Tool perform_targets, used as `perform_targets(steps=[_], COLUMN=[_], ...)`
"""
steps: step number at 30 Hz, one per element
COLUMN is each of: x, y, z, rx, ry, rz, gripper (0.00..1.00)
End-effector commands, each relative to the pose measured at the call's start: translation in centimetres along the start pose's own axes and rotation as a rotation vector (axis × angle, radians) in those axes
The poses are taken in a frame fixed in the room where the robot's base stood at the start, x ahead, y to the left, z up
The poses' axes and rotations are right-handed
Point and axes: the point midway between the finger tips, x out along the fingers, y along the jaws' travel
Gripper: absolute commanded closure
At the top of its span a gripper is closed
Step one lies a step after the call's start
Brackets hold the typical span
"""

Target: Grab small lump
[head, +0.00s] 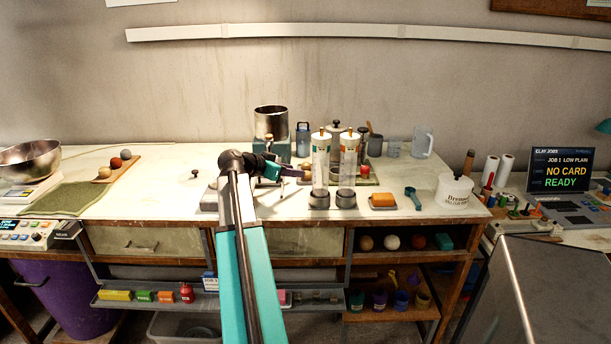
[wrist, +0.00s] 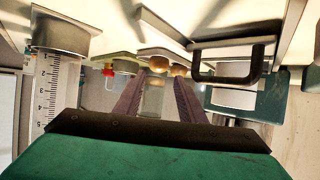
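Three small round lumps, grey, red and tan, sit in a row on a wooden board (head: 118,166) at the left of the bench; the red lump (head: 116,163) is in the middle. More round lumps lie on the shelf below, among them a brown lump (head: 366,243) and a white lump (head: 392,242). I cannot tell which is the small lump. My gripper (head: 299,172) reaches right behind the clear tubes, partly hidden by them. In the wrist view my gripper (wrist: 158,82) has its fingers apart; small brown round things (wrist: 159,63) show beyond the tips, not clearly held.
Two clear tubes with white tops (head: 320,160) stand close to the gripper. A steel pot (head: 270,122) is behind it. The bench left of the arm is mostly clear.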

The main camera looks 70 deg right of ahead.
Motion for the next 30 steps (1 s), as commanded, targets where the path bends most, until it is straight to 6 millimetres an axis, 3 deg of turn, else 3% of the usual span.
perform_targets(steps=[16,30], x=[0.9,5.4], y=[-0.1,0.0], z=[0.1,0.3], rx=[-0.001,-0.001], ry=[0.0,0.0], rz=[-0.001,-0.002], gripper=[0.64,0.64])
